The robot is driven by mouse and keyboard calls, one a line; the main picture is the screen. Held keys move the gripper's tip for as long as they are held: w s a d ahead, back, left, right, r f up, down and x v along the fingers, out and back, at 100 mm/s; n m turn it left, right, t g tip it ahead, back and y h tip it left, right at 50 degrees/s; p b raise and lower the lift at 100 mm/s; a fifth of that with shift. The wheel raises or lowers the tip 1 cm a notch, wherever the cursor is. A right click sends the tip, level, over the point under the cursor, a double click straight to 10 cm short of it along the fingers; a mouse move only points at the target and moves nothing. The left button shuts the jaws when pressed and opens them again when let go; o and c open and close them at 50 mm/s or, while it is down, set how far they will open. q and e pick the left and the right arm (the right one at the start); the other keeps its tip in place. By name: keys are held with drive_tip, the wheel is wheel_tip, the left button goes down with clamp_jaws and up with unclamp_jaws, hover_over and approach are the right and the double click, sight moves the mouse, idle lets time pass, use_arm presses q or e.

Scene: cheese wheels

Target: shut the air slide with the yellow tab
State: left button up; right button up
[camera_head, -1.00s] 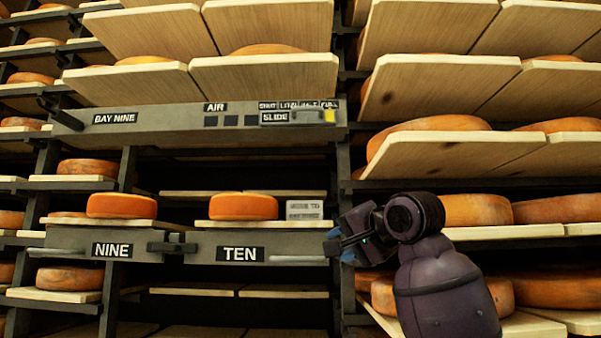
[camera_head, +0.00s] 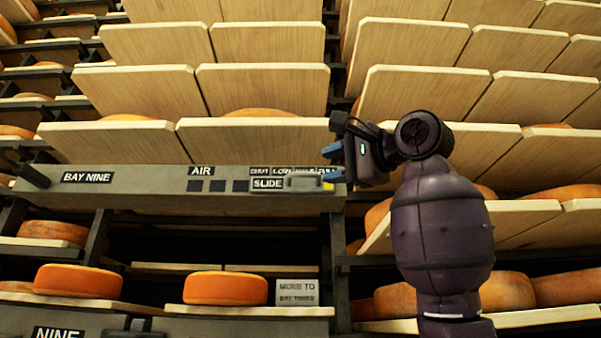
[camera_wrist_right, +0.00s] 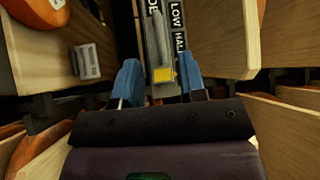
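The air slide (camera_head: 300,184) is a grey bar beside the SLIDE label on the bay panel (camera_head: 130,184). Its yellow tab (camera_head: 328,186) is at the right end of the scale, partly hidden by a blue finger in the head view. In the wrist view the yellow tab (camera_wrist_right: 163,75) shows between the two blue fingers. My right gripper (camera_head: 333,163) is open and empty at the panel's right end; its fingers also frame the tab in the wrist view (camera_wrist_right: 160,78). I cannot tell whether a finger touches the tab. My left gripper is not in view.
Wooden boards (camera_head: 250,145) stand tilted above the panel, and more boards (camera_head: 420,90) are at the right. Orange cheese wheels (camera_head: 226,288) and a grey printed sign (camera_head: 297,292) sit on the shelf below. A dark gap lies under the panel.

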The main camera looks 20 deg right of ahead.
sight(304, 174)
drive_tip(key=p+x, duration=0.2)
drive_tip(key=x, duration=0.6)
drive_tip(key=shift+w+a+p, duration=0.1)
drive_tip(key=shift+w+p, duration=0.15)
drive_tip(key=shift+p, duration=0.15)
clamp_jaws()
